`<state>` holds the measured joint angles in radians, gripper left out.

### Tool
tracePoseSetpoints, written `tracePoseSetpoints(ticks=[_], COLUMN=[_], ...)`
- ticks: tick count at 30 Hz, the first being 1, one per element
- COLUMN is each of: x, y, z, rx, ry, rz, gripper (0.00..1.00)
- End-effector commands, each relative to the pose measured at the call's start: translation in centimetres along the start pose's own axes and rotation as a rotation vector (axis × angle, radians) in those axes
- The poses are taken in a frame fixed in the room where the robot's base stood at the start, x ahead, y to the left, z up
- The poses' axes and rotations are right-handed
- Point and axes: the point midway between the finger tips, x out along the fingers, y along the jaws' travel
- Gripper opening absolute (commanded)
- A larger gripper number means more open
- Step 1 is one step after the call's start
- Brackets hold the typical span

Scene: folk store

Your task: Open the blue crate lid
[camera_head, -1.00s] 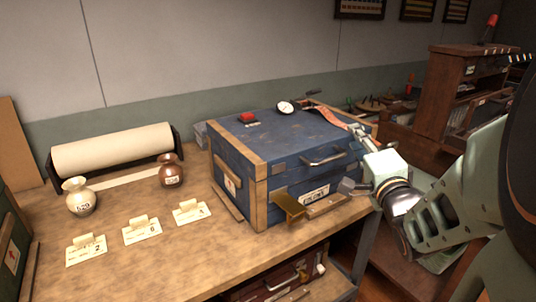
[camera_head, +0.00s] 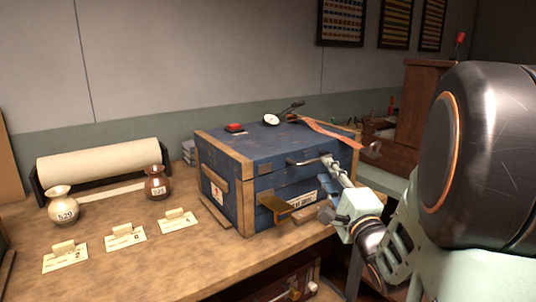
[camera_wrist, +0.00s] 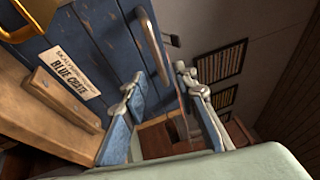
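The blue crate (camera_head: 240,190) stands on the wooden table with its blue lid (camera_head: 270,142) down. The lid's metal handle (camera_head: 308,161) is on the front face, towards the right. It also shows as a bar (camera_wrist: 153,48) in the wrist view, beside a label reading "BLUE CRATE" (camera_wrist: 72,71). My gripper (camera_head: 332,168) is at the crate's front right, close to the handle's right end. In the wrist view my gripper (camera_wrist: 160,76) is open, its two fingers apart and nothing clearly held. The handle lies just beyond the fingertips; I cannot tell whether they touch.
On the lid lie a red block (camera_head: 235,128), a round gauge (camera_head: 271,119) and a reddish strap (camera_head: 335,133). A brass latch (camera_head: 287,208) juts from the crate's front. Two vases, several cards and a paper roll (camera_head: 98,160) stand to the left.

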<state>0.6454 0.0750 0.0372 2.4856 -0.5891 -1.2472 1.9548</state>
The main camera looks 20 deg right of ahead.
Motion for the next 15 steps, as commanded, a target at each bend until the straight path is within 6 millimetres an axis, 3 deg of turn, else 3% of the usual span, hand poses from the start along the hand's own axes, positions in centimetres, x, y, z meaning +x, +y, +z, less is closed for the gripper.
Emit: tracePoseSetpoints(ticks=[6,15], x=[4.4,7.0], y=[0.2,0.1], z=[0.1,0.0], rx=[-0.002,-0.002], ry=[-0.003,0.0], rz=[-0.004,-0.003], gripper=[0.27,0.27])
